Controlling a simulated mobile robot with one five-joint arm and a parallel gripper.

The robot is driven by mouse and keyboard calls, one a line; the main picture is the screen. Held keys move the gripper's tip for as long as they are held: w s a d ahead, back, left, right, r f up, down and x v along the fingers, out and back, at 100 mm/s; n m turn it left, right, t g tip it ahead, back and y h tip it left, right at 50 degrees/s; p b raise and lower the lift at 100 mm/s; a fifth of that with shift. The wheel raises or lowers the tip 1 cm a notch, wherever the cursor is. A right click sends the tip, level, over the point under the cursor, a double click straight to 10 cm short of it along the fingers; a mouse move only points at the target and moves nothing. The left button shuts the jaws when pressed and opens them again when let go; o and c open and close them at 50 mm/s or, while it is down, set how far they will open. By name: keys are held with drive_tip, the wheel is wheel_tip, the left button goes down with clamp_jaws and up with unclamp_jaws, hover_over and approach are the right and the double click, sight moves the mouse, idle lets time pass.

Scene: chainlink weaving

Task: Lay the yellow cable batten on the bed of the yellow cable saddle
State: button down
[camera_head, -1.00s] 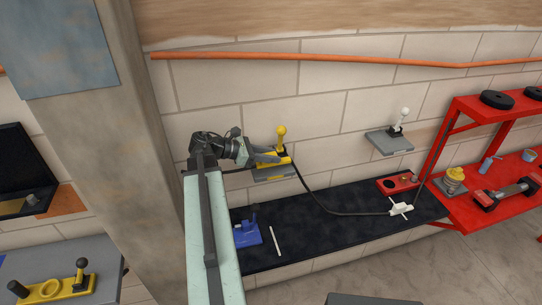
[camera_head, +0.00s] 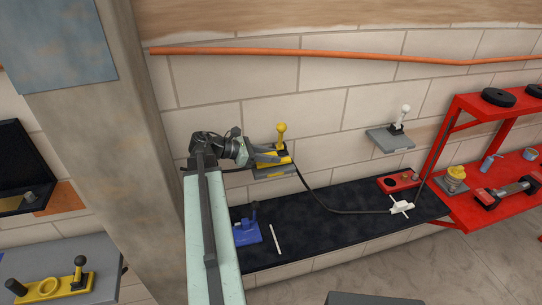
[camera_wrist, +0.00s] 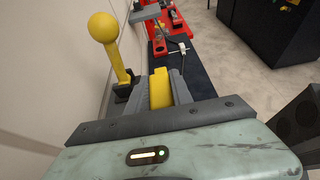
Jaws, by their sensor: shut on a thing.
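My gripper (camera_head: 268,155) is at the wall shelf of the yellow cable saddle. In the wrist view my gripper (camera_wrist: 160,92) is shut on a yellow piece, the yellow cable batten (camera_wrist: 160,88), held between its two grey fingers. The yellow cable saddle (camera_head: 283,157) has an upright yellow ball-topped lever (camera_head: 281,135) on a dark clamp block; the lever also shows left of my fingers in the wrist view (camera_wrist: 105,35). My fingers hide most of the saddle's bed, and I cannot tell whether the batten touches it. A dark cable (camera_head: 320,203) runs from the saddle down to the right.
A white saddle with a lever (camera_head: 397,130) is on another wall shelf to the right. The black bench (camera_head: 335,210) below holds a blue fixture (camera_head: 247,232), a white rod (camera_head: 275,239) and a white cross-shaped piece (camera_head: 401,208). A red rack (camera_head: 455,110) stands at the right.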

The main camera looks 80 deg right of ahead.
drive_tip(key=shift+f+b, duration=0.4)
drive_tip(key=shift+f, duration=0.1)
drive_tip(key=c, duration=1.1)
unclamp_jaws()
drive_tip(key=shift+o, duration=0.2)
drive_tip(key=shift+r, duration=0.1)
drive_tip(key=p+v, duration=0.3)
drive_tip(key=v, duration=0.4)
drive_tip(key=shift+r, duration=0.1)
drive_tip(key=shift+w+a, duration=0.2)
drive_tip(key=shift+w, duration=0.15)
